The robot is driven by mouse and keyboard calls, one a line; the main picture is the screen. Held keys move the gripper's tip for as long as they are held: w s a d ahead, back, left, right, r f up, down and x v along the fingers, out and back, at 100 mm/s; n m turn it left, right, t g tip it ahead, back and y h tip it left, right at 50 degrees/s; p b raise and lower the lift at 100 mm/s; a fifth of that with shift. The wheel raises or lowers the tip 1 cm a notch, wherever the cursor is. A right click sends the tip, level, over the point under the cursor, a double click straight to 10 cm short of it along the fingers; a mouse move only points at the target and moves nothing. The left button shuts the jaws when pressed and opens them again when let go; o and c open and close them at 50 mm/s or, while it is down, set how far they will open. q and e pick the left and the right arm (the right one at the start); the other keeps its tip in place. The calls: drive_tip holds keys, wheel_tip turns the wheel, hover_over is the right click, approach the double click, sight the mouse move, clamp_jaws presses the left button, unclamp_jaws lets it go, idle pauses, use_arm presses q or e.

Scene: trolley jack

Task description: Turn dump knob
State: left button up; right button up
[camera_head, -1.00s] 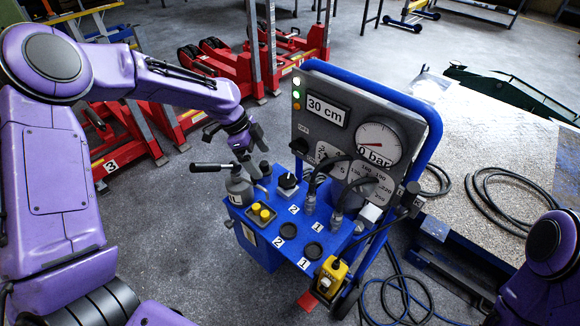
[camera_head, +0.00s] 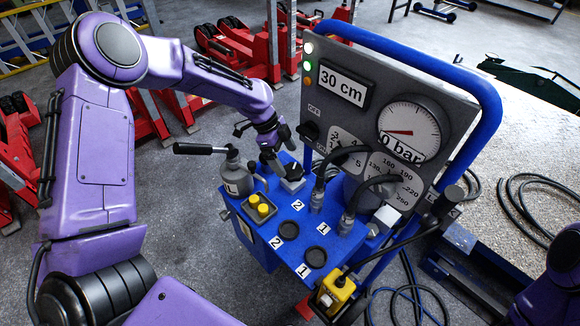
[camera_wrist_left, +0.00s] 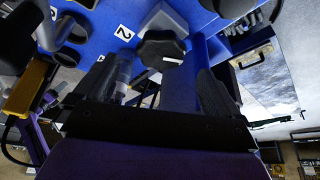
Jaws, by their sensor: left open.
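The dump knob (camera_wrist_left: 162,49), black and lobed with a white mark, sits on a grey block (camera_head: 293,185) on the blue control unit. It shows clearly in the left wrist view, ahead of and between my fingers. In the head view, my left gripper (camera_head: 280,168) is just above it and partly hides it. The left gripper is open, with its two dark fingers apart in the wrist view. I cannot tell whether either finger touches the knob. My right arm shows at the lower right edge; its gripper is out of view.
A grey pump bottle with a black lever (camera_head: 202,149) stands left of the knob. Yellow buttons (camera_head: 257,204), hose fittings (camera_head: 316,199) and the upright gauge panel (camera_head: 347,125) crowd around. A blue tubular frame (camera_head: 490,105) edges the panel.

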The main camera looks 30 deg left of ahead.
sight(292, 170)
use_arm(q)
drive_tip(key=x, duration=0.4)
drive_tip(key=shift+f, duration=0.25)
drive_tip(key=c, duration=1)
drive_tip(key=shift+w, duration=0.1)
drive_tip(key=shift+c, duration=0.2)
drive_tip(key=shift+w+m+g, duration=0.1)
drive_tip(key=shift+m+g, duration=0.4)
drive_tip(key=shift+m, duration=0.6)
drive_tip(key=shift+w+d+m+g, duration=0.15)
drive_tip(key=shift+m+g, duration=0.55)
drive_tip(key=shift+m, duration=1.1)
drive_tip(key=o, duration=1)
drive_tip(key=shift+o, duration=0.2)
drive_tip(key=shift+r, duration=0.1)
